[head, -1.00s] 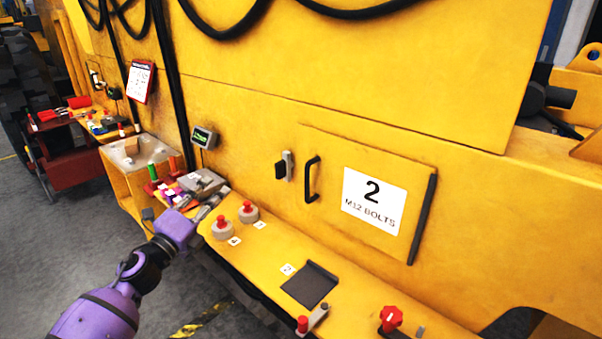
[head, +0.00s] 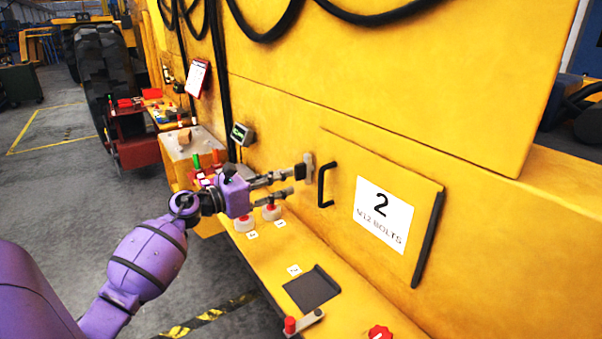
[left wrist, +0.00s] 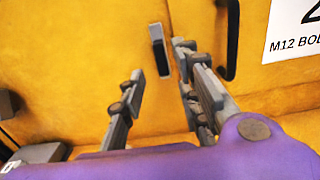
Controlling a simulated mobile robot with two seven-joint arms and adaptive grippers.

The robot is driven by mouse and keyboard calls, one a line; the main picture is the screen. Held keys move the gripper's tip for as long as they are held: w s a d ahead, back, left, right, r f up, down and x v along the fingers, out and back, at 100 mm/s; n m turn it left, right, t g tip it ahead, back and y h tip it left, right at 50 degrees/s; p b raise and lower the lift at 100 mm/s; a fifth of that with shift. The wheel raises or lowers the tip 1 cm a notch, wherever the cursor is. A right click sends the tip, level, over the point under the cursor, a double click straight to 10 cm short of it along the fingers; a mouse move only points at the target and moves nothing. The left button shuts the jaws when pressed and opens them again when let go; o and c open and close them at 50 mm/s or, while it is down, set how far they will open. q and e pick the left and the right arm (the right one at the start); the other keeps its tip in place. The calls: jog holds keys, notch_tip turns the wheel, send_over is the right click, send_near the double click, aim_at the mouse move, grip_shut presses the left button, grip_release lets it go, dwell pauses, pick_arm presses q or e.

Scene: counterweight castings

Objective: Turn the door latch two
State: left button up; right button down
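Door two is a yellow panel (head: 343,160) with a white label reading 2 M12 BOLTS (head: 383,215) and a black pull handle (head: 326,185). Its latch (head: 309,163) has a grey part and a dark block, left of the pull handle. In the head view my left gripper's fingers partly cover the latch. In the left wrist view the latch (left wrist: 158,50) stands upright beyond the gap between the fingertips. My left gripper (head: 294,182) is open with nothing between its fingers; contact with the latch cannot be told. My right gripper is out of view.
Below the door, a yellow ledge carries red-knobbed grey weights (head: 271,211), a dark pad (head: 312,289) and a red-topped lever (head: 303,321). A small display (head: 241,134) is on the wall to the left. Black hoses hang above.

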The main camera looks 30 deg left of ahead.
aim_at(295, 173)
pick_arm(q)
jog(key=x, duration=0.3)
jog(key=p+x, duration=0.1)
jog(key=x, duration=0.1)
jog(key=shift+w+d+r, duration=0.25)
jog(key=shift+w, duration=0.05)
jog(key=shift+w+d+f, duration=0.15)
jog(key=shift+w, duration=0.2)
jog(key=shift+c, duration=0.2)
grip_shut()
